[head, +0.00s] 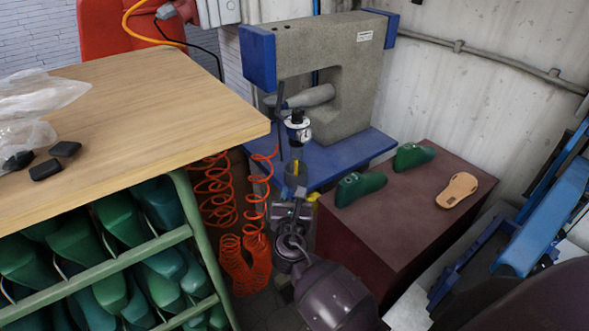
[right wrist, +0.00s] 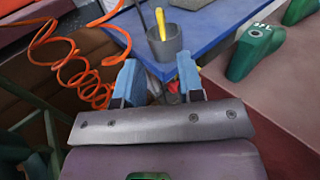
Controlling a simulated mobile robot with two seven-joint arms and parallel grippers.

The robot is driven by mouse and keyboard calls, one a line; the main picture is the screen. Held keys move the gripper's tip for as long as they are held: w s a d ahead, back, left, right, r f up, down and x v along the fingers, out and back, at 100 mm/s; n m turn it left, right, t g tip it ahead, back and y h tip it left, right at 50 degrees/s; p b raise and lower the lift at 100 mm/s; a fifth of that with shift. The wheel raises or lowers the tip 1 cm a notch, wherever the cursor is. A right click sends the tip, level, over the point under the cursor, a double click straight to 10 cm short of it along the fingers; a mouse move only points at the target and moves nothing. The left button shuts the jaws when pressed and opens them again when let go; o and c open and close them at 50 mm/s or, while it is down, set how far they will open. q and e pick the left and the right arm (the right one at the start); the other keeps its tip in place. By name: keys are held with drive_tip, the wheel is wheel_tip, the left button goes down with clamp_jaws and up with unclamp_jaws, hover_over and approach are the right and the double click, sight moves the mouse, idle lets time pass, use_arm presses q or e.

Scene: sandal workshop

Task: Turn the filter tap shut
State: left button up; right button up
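A slim upright unit with a dark top and a round white gauge (head: 298,122) stands in front of the press in the head view. I cannot tell whether the filter tap is part of it. My right gripper (head: 295,197) is below it, near the front edge of the blue base. In the right wrist view its two blue fingers (right wrist: 159,76) stand apart. A small red part (right wrist: 173,88) shows between and beyond them, beside the right finger; it may be the tap's handle, but most of it is hidden. Contact cannot be told. My left gripper is not in view.
A grey cup (right wrist: 165,42) with a yellow piece stands on the blue base (right wrist: 205,22). Orange coiled hoses (head: 255,235) hang left of my right gripper, beside the wooden workbench (head: 150,100). Green lasts (head: 360,187) and a tan sole (head: 457,190) lie on a maroon block (head: 400,222).

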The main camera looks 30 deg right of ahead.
sight(296, 167)
drive_tip(key=x, duration=1)
drive_tip(key=shift+w+d, duration=0.2)
drive_tip(key=shift+w, duration=0.15)
clamp_jaws()
